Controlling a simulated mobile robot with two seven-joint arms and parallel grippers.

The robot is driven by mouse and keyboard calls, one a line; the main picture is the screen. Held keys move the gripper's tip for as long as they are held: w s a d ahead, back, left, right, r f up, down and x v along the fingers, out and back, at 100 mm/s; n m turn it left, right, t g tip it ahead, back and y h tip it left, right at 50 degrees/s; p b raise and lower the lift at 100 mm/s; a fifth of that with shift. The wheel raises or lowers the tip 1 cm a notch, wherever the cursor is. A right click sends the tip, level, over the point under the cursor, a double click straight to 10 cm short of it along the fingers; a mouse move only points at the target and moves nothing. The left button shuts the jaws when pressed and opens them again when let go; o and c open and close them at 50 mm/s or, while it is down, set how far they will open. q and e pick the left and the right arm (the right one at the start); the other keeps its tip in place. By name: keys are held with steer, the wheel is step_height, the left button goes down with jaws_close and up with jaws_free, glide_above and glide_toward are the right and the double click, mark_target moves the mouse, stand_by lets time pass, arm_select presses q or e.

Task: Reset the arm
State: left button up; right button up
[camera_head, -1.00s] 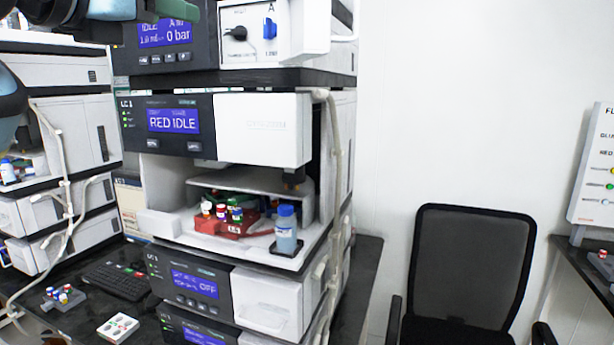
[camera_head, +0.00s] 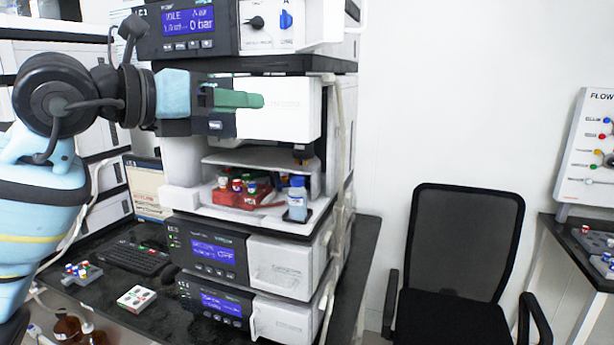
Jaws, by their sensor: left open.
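My left arm comes in from the left, and its gripper (camera_head: 250,100) with green fingers points right, in front of the white front panel of the LC 1 module in the instrument stack (camera_head: 285,258). The gripper is open and I see nothing in it. It hides the module's display. My right gripper is not in view. Below the gripper, the open sampler bay holds a red rack (camera_head: 232,199) with several small capped vials and a blue-capped bottle (camera_head: 298,200).
The black bench (camera_head: 180,318) carries a keyboard (camera_head: 136,257), a small grey vial rack (camera_head: 82,275) and a white tray (camera_head: 137,298). Brown bottles (camera_head: 68,328) show at lower left. An office chair (camera_head: 462,240) stands right of the stack. A FLOW board (camera_head: 590,150) stands far right.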

arm_select(q)
steer(key=s+d+f+n+g+h, duration=0.15)
steer(key=f+h, duration=0.25)
steer(key=f, duration=0.4)
steer(key=s+d+f+n+g+h, duration=0.1)
steer(key=d+f+n+g+h, duration=0.25)
steer(key=f, duration=0.55)
steer(key=s+a+f+n+t+y, duration=0.1)
steer(key=a+f+n+t+y, duration=0.3)
steer(key=f+n, duration=0.5)
steer(key=s+a+f+n+t+y, duration=0.1)
steer(key=a+f+n+t+y, duration=0.3)
steer(key=f+n, duration=0.55)
steer(key=s+a+f+n+t+y, duration=0.1)
steer(key=a+f+n+t+y, duration=0.3)
steer(key=f+n, duration=0.5)
steer(key=s+a+f+n+g+y, duration=0.1)
steer(key=s+f+n+g, duration=0.3)
steer(key=s+f, duration=0.8)
steer(key=s+a+f+n+g+y, duration=0.2)
steer(key=s+f+n+g+y, duration=0.2)
steer(key=s+f, duration=0.8)
step_height(320, 180, down, 3)
steer(key=shift+s+a+f+n+g+y, duration=0.2)
steer(key=shift+n+g+y, duration=0.15)
steer(key=shift+n, duration=0.2)
